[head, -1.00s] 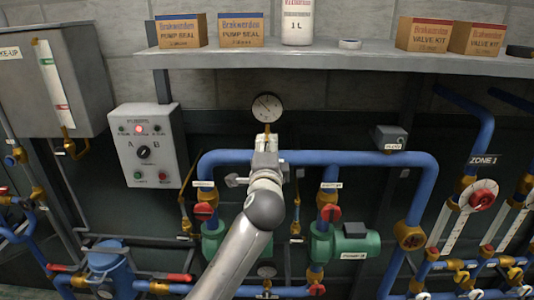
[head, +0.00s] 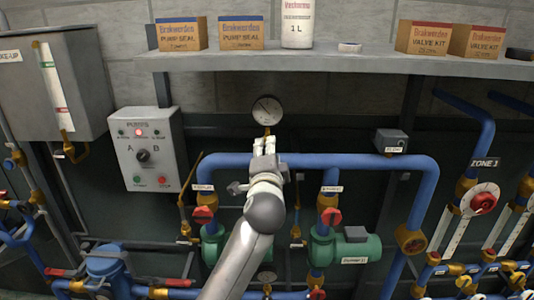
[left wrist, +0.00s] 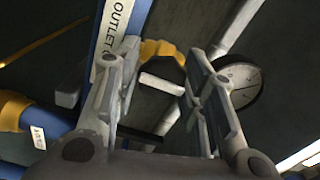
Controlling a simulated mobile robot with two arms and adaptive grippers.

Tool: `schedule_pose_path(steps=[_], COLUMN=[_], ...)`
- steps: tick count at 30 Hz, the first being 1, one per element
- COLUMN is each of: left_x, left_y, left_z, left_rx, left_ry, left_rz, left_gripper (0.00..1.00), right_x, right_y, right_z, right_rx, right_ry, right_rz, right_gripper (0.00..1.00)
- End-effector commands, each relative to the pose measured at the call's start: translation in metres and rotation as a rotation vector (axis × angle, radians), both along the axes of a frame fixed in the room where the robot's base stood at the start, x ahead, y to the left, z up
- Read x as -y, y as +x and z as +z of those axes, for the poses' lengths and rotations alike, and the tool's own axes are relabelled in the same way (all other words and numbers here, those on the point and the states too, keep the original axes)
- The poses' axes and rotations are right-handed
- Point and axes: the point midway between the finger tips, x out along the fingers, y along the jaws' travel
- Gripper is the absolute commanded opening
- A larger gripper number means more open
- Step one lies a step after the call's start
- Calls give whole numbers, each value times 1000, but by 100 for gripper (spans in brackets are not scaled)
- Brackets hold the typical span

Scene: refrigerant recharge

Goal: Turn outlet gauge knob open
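The outlet gauge (head: 267,110) is a round white dial above the blue pipe in the head view. It also shows at the right in the left wrist view (left wrist: 240,82). A brass fitting (left wrist: 162,50) and a pale bar-like knob (left wrist: 161,84) lie ahead of my left gripper (left wrist: 165,80). Its two fingers are spread on either side of the knob, with gaps visible, and it is empty. In the head view my left gripper (head: 265,146) is just below the gauge and hides the knob. My right gripper is not in view.
The blue pipe (head: 350,160) runs behind my left gripper. A shelf (head: 370,58) with boxes is above the gauge. A grey pump switch box (head: 148,150) stands at the left. Red valve handles (head: 331,216) and green pumps (head: 345,245) are below.

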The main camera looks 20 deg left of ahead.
Motion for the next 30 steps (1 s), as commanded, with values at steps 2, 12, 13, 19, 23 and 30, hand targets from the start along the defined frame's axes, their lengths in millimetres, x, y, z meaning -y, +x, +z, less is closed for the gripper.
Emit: schedule_pose_path(steps=[2, 12, 13, 19, 23, 30], left_x=[0, 0, 0, 5, 13, 26], left_y=[0, 0, -1, -18, -43, -89], left_z=[-1, 1, 1, 1, 0, 0], left_rx=[-1, 3, 3, 2, 3, 1], left_ry=[1, 2, 2, 2, 0, -1], left_rz=[0, 1, 1, -1, -3, -2], left_gripper=[51, 57, 57, 57, 57, 57], right_x=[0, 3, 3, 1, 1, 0], right_y=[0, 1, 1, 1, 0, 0], right_z=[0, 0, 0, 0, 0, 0], right_rx=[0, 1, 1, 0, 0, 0], right_ry=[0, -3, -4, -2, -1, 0], right_rz=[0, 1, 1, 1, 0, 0], right_gripper=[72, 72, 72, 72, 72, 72])
